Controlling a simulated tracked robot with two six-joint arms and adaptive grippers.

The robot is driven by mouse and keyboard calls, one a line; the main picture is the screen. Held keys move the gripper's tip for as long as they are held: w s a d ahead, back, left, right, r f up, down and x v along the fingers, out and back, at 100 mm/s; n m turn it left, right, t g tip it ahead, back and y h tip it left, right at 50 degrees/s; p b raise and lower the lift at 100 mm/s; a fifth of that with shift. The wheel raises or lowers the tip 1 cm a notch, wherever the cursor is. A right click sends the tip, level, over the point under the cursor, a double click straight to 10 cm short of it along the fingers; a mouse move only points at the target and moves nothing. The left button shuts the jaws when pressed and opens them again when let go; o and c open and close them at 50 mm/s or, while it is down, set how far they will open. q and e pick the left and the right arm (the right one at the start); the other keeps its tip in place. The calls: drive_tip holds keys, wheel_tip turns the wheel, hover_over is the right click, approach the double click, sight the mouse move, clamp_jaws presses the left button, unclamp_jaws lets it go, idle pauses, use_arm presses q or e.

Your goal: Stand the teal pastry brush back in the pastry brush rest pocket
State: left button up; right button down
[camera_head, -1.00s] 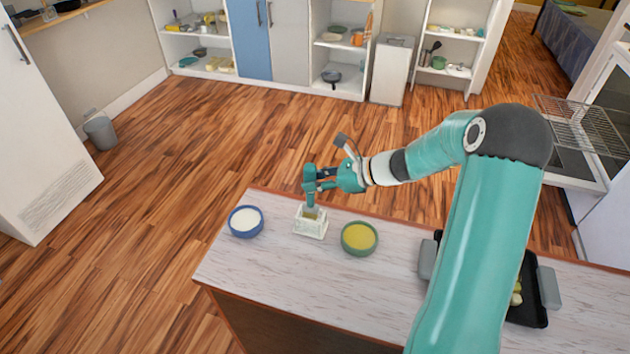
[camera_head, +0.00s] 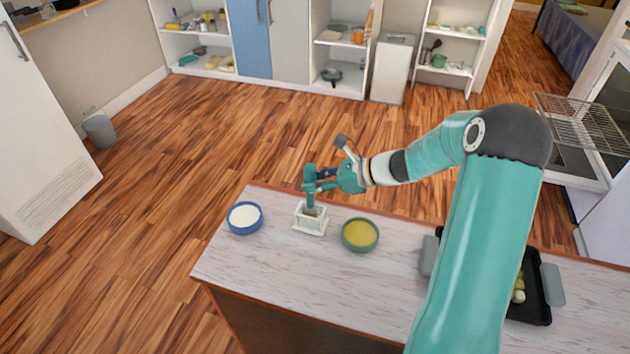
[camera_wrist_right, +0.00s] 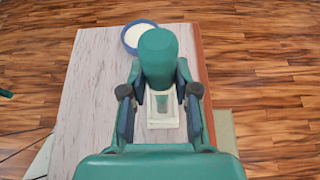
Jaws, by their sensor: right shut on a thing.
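The teal pastry brush (camera_head: 310,174) is upright, handle up, in the jaws of my right gripper (camera_head: 323,180). In the right wrist view, the brush handle (camera_wrist_right: 158,58) stands between the two dark fingers of the gripper (camera_wrist_right: 159,100). The white pastry brush rest (camera_head: 310,224) stands on the counter below, and also shows in the wrist view (camera_wrist_right: 163,121). The brush's lower end is at the rest's open top. I cannot tell how deep it is in the pocket. My left gripper is not in view.
A blue bowl of white contents (camera_head: 245,217) stands left of the rest and a green bowl of yellow contents (camera_head: 360,235) right of it. A dark tray (camera_head: 533,290) lies farther right, partly behind my arm. The counter's (camera_head: 270,270) front left is clear.

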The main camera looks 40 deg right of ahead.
drive_tip(key=shift+f+b, duration=1.05)
drive_tip(key=shift+f, duration=0.1)
idle(0.6)
drive_tip(key=c, duration=0.8)
unclamp_jaws()
drive_tip(key=shift+r, duration=0.1)
drive_tip(key=p+v, duration=0.3)
drive_tip(key=v, duration=0.5)
drive_tip(key=shift+p, duration=0.3)
idle(0.8)
idle(0.3)
drive_tip(key=v, duration=1.2)
drive_tip(key=shift+d, duration=0.1)
